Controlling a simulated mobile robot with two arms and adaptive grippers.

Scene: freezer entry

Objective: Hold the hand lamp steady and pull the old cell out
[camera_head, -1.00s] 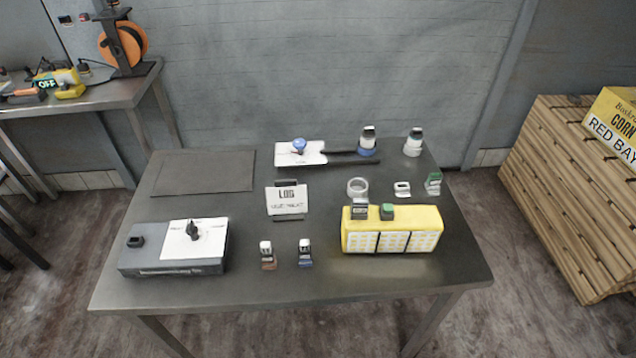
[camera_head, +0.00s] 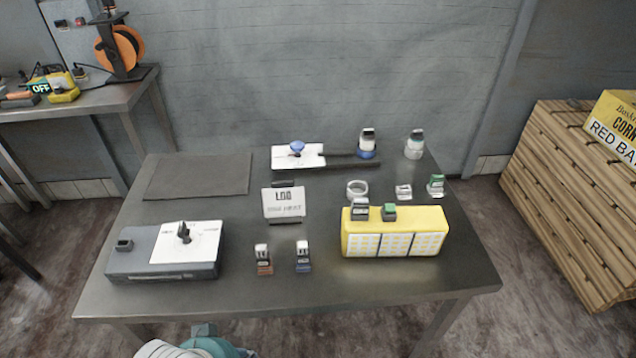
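The likely hand lamp is a yellow block (camera_head: 432,217) with white dotted panels on its front, lying on the right part of the metal table. A grey cap-like piece (camera_head: 360,212) and a green one (camera_head: 389,212) sit on its top left. I cannot tell which piece is the old cell. Two small upright pieces, one brown-based (camera_head: 263,261) and one blue-based (camera_head: 303,258), stand left of the lamp. Neither gripper shows; only a white and teal part of my own arm enters at the bottom edge, far from the lamp.
A grey box with a white dial plate (camera_head: 200,243) is at the table's front left, a dark mat (camera_head: 198,176) behind it. A LOG sign (camera_head: 284,203) stands mid-table. The front strip is clear.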

